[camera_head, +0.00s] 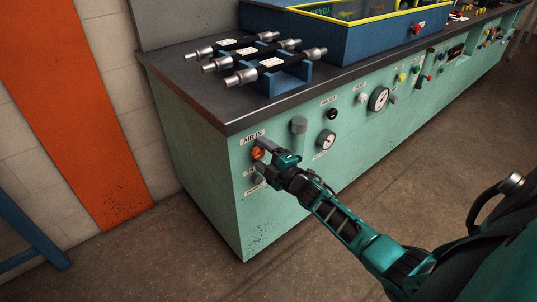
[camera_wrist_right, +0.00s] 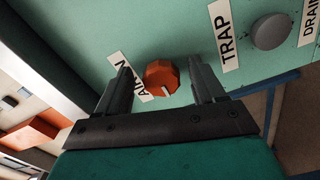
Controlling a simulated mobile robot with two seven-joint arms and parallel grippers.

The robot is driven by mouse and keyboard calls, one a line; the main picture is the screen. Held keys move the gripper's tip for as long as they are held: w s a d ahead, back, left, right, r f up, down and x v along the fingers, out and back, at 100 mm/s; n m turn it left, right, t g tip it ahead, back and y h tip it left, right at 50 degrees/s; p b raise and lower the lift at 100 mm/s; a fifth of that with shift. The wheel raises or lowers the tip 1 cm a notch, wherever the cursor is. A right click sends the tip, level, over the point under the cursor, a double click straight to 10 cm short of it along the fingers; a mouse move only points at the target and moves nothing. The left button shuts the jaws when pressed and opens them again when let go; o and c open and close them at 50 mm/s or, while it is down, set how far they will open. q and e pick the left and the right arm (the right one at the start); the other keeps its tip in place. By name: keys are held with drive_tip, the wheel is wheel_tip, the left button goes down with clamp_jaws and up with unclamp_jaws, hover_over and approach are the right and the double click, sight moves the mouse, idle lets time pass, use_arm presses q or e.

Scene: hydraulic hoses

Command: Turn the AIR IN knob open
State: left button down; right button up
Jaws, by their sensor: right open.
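The AIR IN knob (camera_head: 257,153) is an orange-red, many-sided knob on the green front panel of the bench, just below the AIR IN label (camera_head: 253,138). In the right wrist view the knob (camera_wrist_right: 161,76) lies between the two dark fingers, with a light mark on its lower rim. My right gripper (camera_head: 268,158) is at the panel by the knob; in the wrist view the gripper (camera_wrist_right: 162,88) is open, one finger on each side with gaps visible. I cannot tell how far the fingertips reach along the knob. My left gripper is not in view.
A grey TRAP knob (camera_wrist_right: 270,32) with its label sits beside the AIR IN knob. Hoses (camera_head: 270,65) lie on a blue rack on the dark bench top (camera_head: 190,85).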

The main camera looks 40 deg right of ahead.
use_arm(q)
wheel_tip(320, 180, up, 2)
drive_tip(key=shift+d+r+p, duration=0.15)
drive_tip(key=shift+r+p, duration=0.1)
drive_tip(key=shift+p, duration=0.9)
use_arm(e)
drive_tip(key=s+d, duration=0.1)
drive_tip(key=s, duration=1.1)
drive_tip(key=shift+s, duration=0.35)
drive_tip(key=s+a+r+m+g+p, duration=0.1)
drive_tip(key=s+a+m+g+p, duration=0.2)
drive_tip(key=s+a+m, duration=0.3)
drive_tip(key=s+a+r+m+g+y+p, duration=0.1)
drive_tip(key=s+a+m+g+p, duration=0.3)
drive_tip(key=a, duration=0.9)
drive_tip(key=s+m+p, duration=0.1)
drive_tip(key=s+m, duration=0.2)
drive_tip(key=shift+s+p, duration=0.15)
drive_tip(key=shift+p, duration=0.2)
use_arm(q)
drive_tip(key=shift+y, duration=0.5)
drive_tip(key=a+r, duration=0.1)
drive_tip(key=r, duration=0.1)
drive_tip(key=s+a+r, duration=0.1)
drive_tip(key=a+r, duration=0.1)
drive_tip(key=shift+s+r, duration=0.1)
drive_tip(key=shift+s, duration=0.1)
use_arm(e)
drive_tip(key=shift+f, duration=0.1)
drive_tip(key=shift+c, duration=0.2)
